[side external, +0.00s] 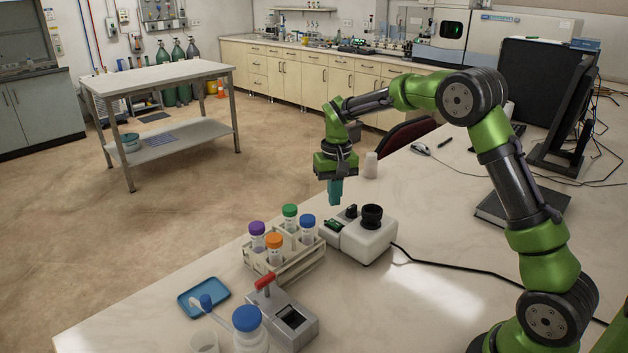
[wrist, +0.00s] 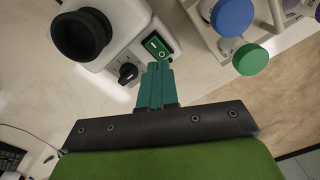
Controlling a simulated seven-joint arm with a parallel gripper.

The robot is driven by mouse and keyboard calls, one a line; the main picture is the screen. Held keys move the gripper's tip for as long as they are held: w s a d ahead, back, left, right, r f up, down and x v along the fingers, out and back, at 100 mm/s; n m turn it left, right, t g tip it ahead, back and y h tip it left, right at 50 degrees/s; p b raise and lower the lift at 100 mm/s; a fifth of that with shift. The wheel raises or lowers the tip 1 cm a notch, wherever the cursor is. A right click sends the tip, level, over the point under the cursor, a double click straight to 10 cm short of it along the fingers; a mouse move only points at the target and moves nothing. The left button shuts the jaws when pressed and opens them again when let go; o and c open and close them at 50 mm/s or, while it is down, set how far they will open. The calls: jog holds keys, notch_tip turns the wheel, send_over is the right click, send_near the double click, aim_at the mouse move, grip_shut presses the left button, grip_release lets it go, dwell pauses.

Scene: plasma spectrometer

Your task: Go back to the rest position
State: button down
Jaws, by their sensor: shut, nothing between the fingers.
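My gripper (side external: 335,192) points down above the bench, just behind the white device and the tube rack in the side view. Its teal fingers are shut together with nothing between them. In the wrist view the closed fingertips (wrist: 156,75) show close to the green rocker switch (wrist: 155,45) of the white device (wrist: 115,20). I cannot tell from this view whether they touch it. The white device (side external: 372,243) also has a black cup-shaped holder (side external: 372,215) and a black knob (side external: 351,211) on top.
A rack (side external: 290,264) holds tubes with purple, orange, green and blue caps. In front are a blue tray (side external: 204,296), a grey device with a red lever (side external: 287,318), and a blue-capped bottle (side external: 249,330). A black cable (side external: 455,292) crosses the bench. Monitors (side external: 540,85) stand at right.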

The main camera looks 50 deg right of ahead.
jog(key=s+a+r+t, duration=0.2)
jog(key=s+a+r, duration=0.2)
jog(key=s, duration=0.4)
jog(key=s+a+r+n+t+y, duration=0.1)
jog(key=s+a+r+t, duration=0.1)
jog(key=s, duration=0.6)
jog(key=s+a+r+n+t+y, duration=0.1)
jog(key=s+a+r+t, duration=0.2)
jog(key=s+a+r, duration=0.2)
jog(key=s+r, duration=0.1)
jog(key=s, duration=0.2)
jog(key=shift+s+a+r, duration=0.25)
jog(key=shift+s+a, duration=0.05)
jog(key=shift+s, duration=0.1)
jog(key=w+d+f+n+g+h, duration=0.1)
jog(key=w+d+f+n+g, duration=0.1)
jog(key=w+d+n, duration=0.4)
jog(key=w+d+f+n+g+h, duration=0.1)
jog(key=w+d+n+g, duration=0.4)
jog(key=w+n, duration=1.1)
jog(key=w+d, duration=0.1)
jog(key=w, duration=0.2)
jog(key=shift+w+f, duration=0.2)
jog(key=shift+f, duration=0.2)
